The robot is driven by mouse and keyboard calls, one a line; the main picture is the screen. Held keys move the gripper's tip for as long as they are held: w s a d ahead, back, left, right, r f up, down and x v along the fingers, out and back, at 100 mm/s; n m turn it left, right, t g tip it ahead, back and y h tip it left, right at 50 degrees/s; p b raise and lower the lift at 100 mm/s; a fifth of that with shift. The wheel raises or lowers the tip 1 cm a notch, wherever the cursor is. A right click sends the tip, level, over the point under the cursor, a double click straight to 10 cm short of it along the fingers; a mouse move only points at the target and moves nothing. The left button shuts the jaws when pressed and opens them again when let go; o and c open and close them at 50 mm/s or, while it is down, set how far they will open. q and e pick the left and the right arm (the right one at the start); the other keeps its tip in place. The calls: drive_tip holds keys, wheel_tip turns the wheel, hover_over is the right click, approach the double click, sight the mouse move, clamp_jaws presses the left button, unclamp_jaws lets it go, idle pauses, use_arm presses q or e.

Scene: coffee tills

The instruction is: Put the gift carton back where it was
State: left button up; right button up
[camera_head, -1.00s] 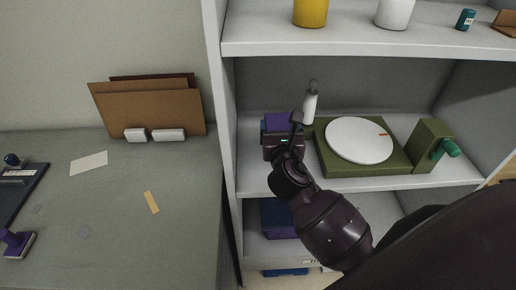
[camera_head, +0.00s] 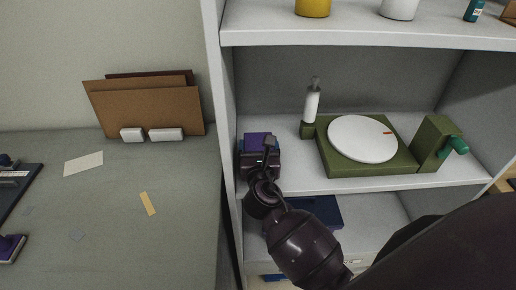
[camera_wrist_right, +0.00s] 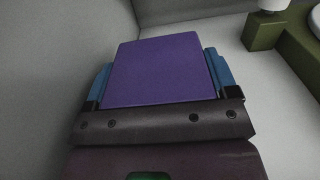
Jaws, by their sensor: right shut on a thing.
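The gift carton, a purple box (camera_head: 257,138), is at the left end of the middle shelf (camera_head: 300,180), close to the shelf unit's left side wall. My right gripper (camera_head: 260,157) is shut on it from the front. In the right wrist view the carton's purple face (camera_wrist_right: 155,70) fills the space between two blue finger pads. I cannot tell whether its underside rests on the shelf or hangs just above it. My left gripper is not in view.
A white bottle on a green base (camera_head: 311,105) stands right of the carton. A green unit with a white disc (camera_head: 362,138) fills the shelf's middle right. A dark blue box (camera_head: 322,210) is on the shelf below. A grey table (camera_head: 110,205) is at left.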

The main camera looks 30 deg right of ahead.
drive_tip(key=shift+f, duration=0.1)
drive_tip(key=o, duration=1)
drive_tip(key=v, duration=1.2)
drive_tip(key=shift+d, duration=0.1)
